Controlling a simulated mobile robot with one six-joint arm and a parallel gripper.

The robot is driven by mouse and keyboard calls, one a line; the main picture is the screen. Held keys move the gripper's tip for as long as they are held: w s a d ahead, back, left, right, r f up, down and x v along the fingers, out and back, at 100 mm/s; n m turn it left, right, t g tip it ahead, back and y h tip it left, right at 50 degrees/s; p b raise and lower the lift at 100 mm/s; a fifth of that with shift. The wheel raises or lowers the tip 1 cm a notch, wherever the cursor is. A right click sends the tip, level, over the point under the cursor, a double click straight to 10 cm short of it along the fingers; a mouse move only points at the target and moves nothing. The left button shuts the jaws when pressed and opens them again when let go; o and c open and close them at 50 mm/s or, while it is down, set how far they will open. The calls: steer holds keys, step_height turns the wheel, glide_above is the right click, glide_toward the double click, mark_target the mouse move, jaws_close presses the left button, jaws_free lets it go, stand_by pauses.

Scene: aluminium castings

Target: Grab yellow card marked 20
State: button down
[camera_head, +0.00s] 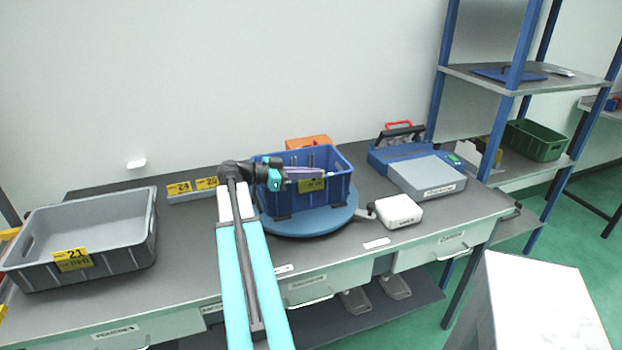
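Two yellow cards stand side by side in a low grey holder at the back of the bench. The left one (179,188) reads 24. The right one (206,184) seems to read 20, though its digits are small. My gripper (308,174) is to the right of these cards, in front of and over the blue bin (335,190). Its fingers are too small and edge-on to tell whether they are open or shut. Another yellow card (312,186) is on the front of the blue bin, partly covered by my gripper, its number unclear.
A grey crate (142,254) with a yellow card (72,259) marked 21 stands at left. The blue bin sits on a round blue turntable (300,226). A white box (398,211) and a scale (428,176) are at right. Bench is bare between crate and turntable, beneath my arm.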

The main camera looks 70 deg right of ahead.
steer(key=shift+r, duration=0.1)
steer(key=shift+r+b, duration=1.15)
steer(key=shift+r, duration=3.75)
steer(key=shift+r, duration=0.1)
